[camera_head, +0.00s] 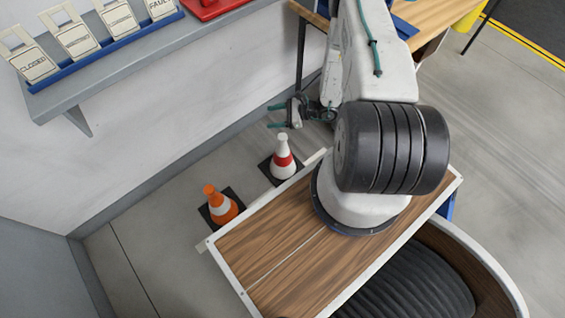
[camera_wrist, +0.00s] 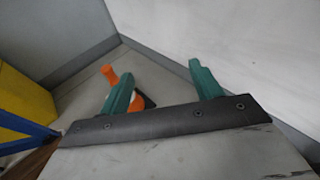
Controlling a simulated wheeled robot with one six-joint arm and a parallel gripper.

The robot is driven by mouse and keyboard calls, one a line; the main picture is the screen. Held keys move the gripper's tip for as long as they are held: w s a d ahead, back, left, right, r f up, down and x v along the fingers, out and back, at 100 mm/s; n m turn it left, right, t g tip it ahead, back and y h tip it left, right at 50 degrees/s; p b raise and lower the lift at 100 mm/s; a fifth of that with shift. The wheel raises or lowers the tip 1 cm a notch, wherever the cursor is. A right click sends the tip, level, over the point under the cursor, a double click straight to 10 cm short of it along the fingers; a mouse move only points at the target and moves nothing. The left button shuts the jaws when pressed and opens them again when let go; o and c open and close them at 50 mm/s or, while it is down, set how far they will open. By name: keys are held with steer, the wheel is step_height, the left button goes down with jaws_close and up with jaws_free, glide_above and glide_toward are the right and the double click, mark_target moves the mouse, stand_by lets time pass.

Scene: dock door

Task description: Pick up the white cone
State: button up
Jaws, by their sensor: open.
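The white cone (camera_head: 283,167) has a red band and stands upright on a dark square base on the floor, beside the wooden-topped cart. The orange cone (camera_head: 221,206) with a white band stands to its lower left. My gripper (camera_head: 273,116) is open and empty, up the picture from the white cone and apart from it. In the wrist view my two teal fingers (camera_wrist: 160,86) are spread wide. The orange cone (camera_wrist: 110,74) shows there partly behind the left finger. I cannot make out the white cone in that view.
A grey wall shelf (camera_head: 107,52) holds a blue rack of labelled white tags and a red object (camera_head: 207,8). A wooden table (camera_head: 440,20) stands at the top. A yellow object (camera_wrist: 25,95) is at the wrist view's left. Floor left of the cones is clear.

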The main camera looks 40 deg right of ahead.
mark_target(286, 144)
steer(key=s+f+m+t+h, duration=0.1)
steer(key=s+f+m+h, duration=0.2)
steer(key=f, duration=0.6)
steer(key=s+f+m+t+h, duration=0.2)
steer(key=s+f+m, duration=0.2)
steer(key=s+f, duration=0.3)
steer(key=w+d+f+h, duration=0.1)
steer(key=w+d+f+m+h, duration=0.1)
steer(key=d+f, duration=0.1)
steer(key=w+d+f+t+h, duration=0.1)
steer(key=d, duration=0.1)
steer(key=shift+w+f+m+h, duration=0.3)
steer(key=shift+f+h, duration=0.1)
steer(key=x, duration=0.7)
steer(key=shift+d+f, duration=0.15)
steer(key=shift+f, duration=0.2)
steer(key=shift+w, duration=0.1)
jaws_close()
